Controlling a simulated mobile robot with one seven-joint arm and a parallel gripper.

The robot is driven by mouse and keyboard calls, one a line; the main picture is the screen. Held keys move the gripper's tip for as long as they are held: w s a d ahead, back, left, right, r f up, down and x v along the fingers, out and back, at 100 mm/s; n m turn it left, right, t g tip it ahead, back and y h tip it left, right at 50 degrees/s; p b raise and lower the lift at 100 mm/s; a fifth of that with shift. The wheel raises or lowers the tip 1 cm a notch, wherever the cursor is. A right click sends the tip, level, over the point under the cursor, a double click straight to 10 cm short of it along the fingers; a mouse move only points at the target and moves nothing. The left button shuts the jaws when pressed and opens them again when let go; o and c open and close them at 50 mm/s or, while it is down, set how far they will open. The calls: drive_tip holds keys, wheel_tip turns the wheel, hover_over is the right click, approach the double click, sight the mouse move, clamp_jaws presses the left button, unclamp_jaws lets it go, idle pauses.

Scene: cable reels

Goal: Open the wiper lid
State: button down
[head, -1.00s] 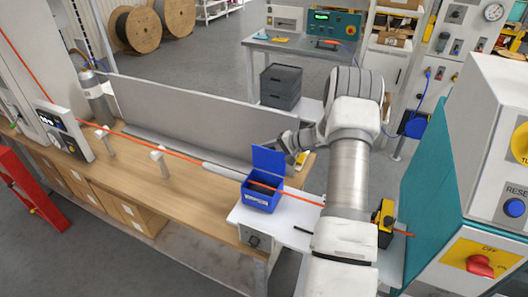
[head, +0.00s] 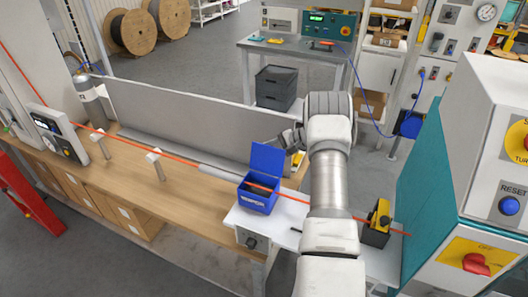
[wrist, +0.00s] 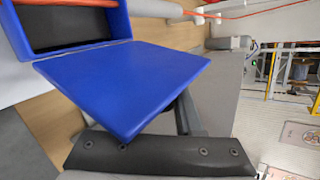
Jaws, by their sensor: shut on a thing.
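The wiper is a small blue box (head: 257,199) on the white table, with an orange cable running through it. Its blue lid (head: 267,160) stands raised at the back of the box, hinge edge down. In the wrist view the lid (wrist: 125,80) spreads as a flat blue panel from the box (wrist: 72,10), whose dark inside shows. My gripper (head: 290,138) is at the lid's upper right, behind it. In the wrist view my gripper (wrist: 165,130) is shut on the lid near its far corner; the dark near finger lies at that edge, and the lid partly hides the other finger.
The orange cable (head: 200,159) runs across the wooden bench (head: 195,205) past white posts. A grey panel (head: 180,120) stands behind the bench. A yellow-and-black device (head: 378,218) sits right of my arm, near the teal machine (head: 430,165). A dark pen-like item (head: 296,230) lies on the table.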

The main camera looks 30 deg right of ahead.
drive_tip(key=c, duration=0.6)
unclamp_jaws()
drive_tip(key=b+v, duration=0.2)
drive_tip(key=v, duration=1.5)
drive_tip(key=shift+s+d+r+b, duration=0.15)
drive_tip(key=shift+b, duration=0.25)
